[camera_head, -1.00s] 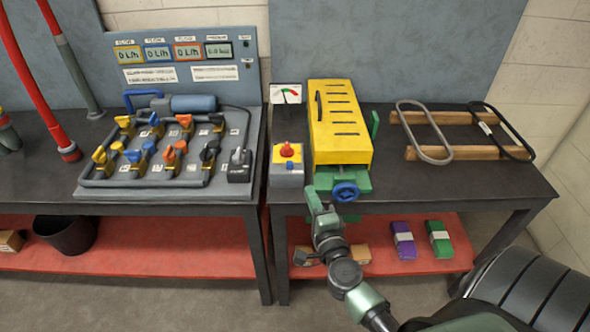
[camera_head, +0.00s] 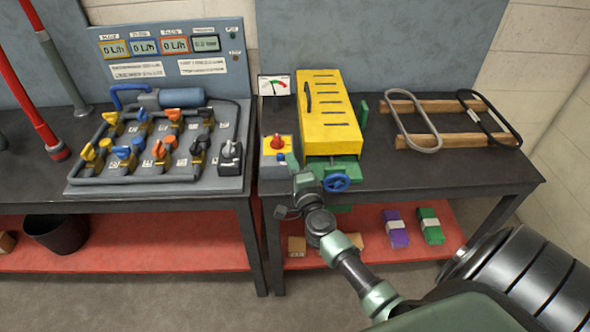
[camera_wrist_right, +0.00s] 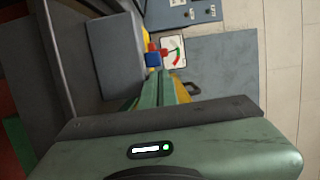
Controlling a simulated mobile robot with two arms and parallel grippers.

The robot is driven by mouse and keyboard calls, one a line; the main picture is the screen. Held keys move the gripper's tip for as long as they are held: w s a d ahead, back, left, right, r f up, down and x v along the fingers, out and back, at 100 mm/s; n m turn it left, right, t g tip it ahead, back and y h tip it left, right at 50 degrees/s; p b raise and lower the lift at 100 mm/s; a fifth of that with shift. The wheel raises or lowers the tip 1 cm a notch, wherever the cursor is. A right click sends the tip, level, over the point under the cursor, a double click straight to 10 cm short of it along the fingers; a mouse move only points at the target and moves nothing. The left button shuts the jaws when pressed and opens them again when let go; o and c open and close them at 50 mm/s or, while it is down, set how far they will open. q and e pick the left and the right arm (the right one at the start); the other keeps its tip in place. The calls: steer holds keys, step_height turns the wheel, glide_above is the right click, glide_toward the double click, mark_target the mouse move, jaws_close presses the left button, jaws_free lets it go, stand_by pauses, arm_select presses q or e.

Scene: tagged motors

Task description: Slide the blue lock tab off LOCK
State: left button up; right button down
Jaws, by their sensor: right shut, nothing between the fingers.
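The grey switch box (camera_head: 273,170) stands on the right bench, with a yellow plate and a red knob (camera_head: 277,141) on it. The blue lock tab (camera_wrist_right: 152,60) shows in the wrist view, in front of the red knob. No LOCK lettering is readable. My right gripper (camera_head: 292,164) is at the front of the box. In the wrist view its green fingers (camera_wrist_right: 160,86) are shut and empty, their tips close to the blue tab. I cannot tell whether they touch it. My left gripper is not in view.
The yellow slotted housing (camera_head: 327,120) with a blue handwheel (camera_head: 336,183) stands right of the box. A gauge (camera_head: 274,85) is behind the box. A valve panel (camera_head: 225,120) is on the left bench. The right bench top is clear in front of the wooden rails (camera_head: 450,143).

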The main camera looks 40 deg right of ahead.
mark_target(277, 158)
stand_by(0.3)
steer(key=w+a, duration=0.2)
steer(key=a, duration=0.1)
steer(key=shift+r+p, duration=0.1)
steer(key=shift+p, duration=0.25)
